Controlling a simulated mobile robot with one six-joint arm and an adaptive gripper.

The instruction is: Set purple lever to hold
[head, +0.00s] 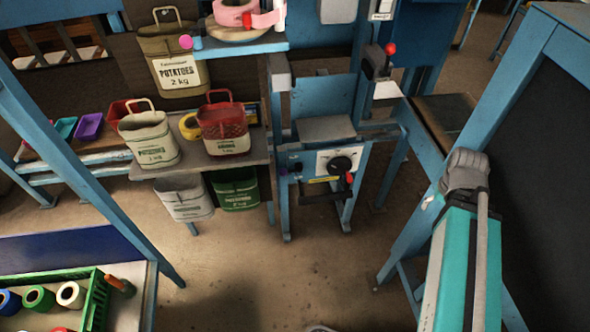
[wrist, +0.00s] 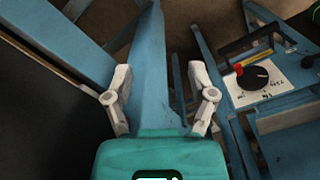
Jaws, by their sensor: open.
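A pink-magenta ball (head: 186,41) sits at the left end of the upper blue shelf; I cannot tell which is the purple lever's. My gripper (head: 466,168) is right of the stand, apart from both. In the wrist view my gripper (wrist: 160,72) is open and empty, its fingers spread over a blue frame post. No purple part shows there.
The white dial panel (head: 340,162) has a black dial and red knob; it also shows in the wrist view (wrist: 258,84). A red-topped lever (head: 390,48) stands above. Blue posts and a dark board (head: 545,180) crowd my gripper. Floor (head: 270,270) before the stand is clear.

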